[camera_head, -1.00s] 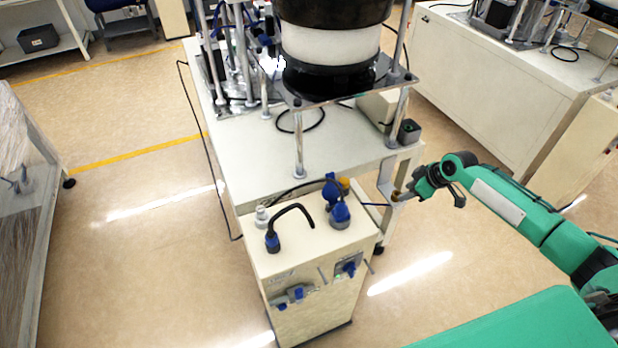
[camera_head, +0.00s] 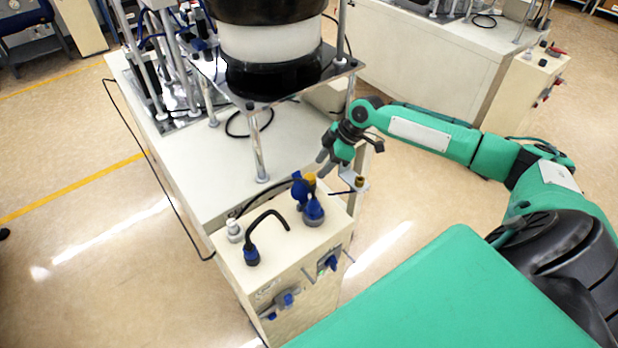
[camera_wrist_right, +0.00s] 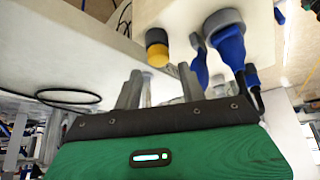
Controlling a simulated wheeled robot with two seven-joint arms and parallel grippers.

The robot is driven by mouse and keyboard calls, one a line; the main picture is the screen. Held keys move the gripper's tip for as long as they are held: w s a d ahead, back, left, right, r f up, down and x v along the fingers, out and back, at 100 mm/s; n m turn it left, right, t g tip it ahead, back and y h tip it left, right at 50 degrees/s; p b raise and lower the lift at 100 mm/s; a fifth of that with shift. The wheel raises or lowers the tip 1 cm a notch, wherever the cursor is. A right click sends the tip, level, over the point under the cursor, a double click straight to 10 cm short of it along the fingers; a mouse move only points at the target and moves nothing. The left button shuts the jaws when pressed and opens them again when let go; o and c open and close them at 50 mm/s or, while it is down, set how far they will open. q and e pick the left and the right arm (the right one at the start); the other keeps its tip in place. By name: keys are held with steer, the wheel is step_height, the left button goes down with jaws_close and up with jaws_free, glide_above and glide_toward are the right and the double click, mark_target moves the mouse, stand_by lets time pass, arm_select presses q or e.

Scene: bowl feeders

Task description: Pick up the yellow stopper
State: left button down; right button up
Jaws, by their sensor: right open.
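The yellow stopper (camera_head: 310,179) sits on top of the cream control box, just behind a blue connector that partly hides it. In the right wrist view the stopper (camera_wrist_right: 157,42) shows as a short yellow cap with a dark band, beside the blue connectors. My right gripper (camera_head: 329,160) is above and behind the box's back edge, close to the stopper but apart from it. In the wrist view its two grey fingers (camera_wrist_right: 160,82) are spread, with nothing between them, and the stopper lies beyond their tips. My left gripper is not in view.
Blue connectors (camera_head: 313,210) stand right beside the stopper. A black bent cable (camera_head: 265,218) and a white knob (camera_head: 234,230) are on the box's left part. A bracket with a brass-coloured piece (camera_head: 360,182) juts out at right. The feeder bowl (camera_head: 270,45) stands behind.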

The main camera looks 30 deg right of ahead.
mark_target(311, 176)
steer(key=shift+w+a+f+p, duration=0.2)
steer(key=shift+a+f+p, duration=0.1)
steer(key=shift+f, duration=0.15)
steer(key=p+x, duration=0.1)
steer(key=x, duration=0.2)
steer(key=shift+w+a+f, duration=0.2)
steer(key=shift+w, duration=0.05)
steer(key=shift+a+f, duration=0.1)
steer(key=shift+f, duration=0.3)
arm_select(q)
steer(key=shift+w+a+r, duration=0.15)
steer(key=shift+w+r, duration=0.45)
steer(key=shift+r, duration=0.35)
arm_select(e)
steer(key=shift+c, duration=0.2)
steer(key=c, duration=0.8)
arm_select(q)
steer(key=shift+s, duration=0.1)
arm_select(e)
steer(key=shift+r, duration=0.1)
